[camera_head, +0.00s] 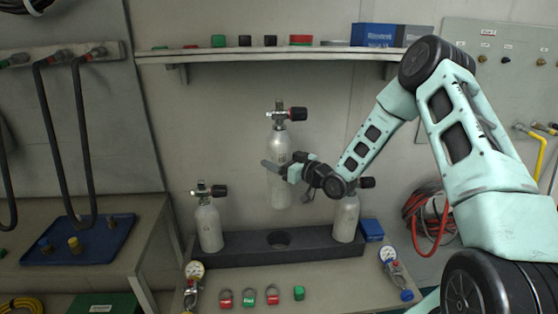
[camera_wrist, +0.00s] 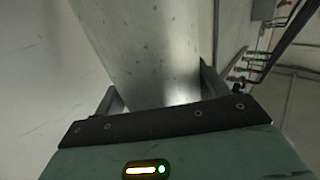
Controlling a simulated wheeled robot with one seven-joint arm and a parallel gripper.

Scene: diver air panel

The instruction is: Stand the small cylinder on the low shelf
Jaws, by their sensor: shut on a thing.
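My gripper (camera_head: 279,170) is shut on a pale grey cylinder (camera_head: 279,194) with a black-knobbed valve on top. The cylinder is upright, in the air above the empty round hole of a dark rack (camera_head: 215,253). In the wrist view, the cylinder's metal body (camera_wrist: 150,45) fills the space between the fingers. Two similar cylinders stand in the rack: one at the left end (camera_head: 209,228) and one at the right end (camera_head: 346,222), partly behind my wrist. I cannot tell by size which is the small one. The rack stands on a low bench-like surface (camera_head: 235,280).
Gauges (camera_head: 194,270) (camera_head: 388,256), red and green fittings (camera_head: 249,297) and a blue box (camera_head: 371,230) lie around the rack. A high wall shelf (camera_head: 220,56) holds small parts and boxes. A blue tray (camera_head: 110,238) is on the left bench.

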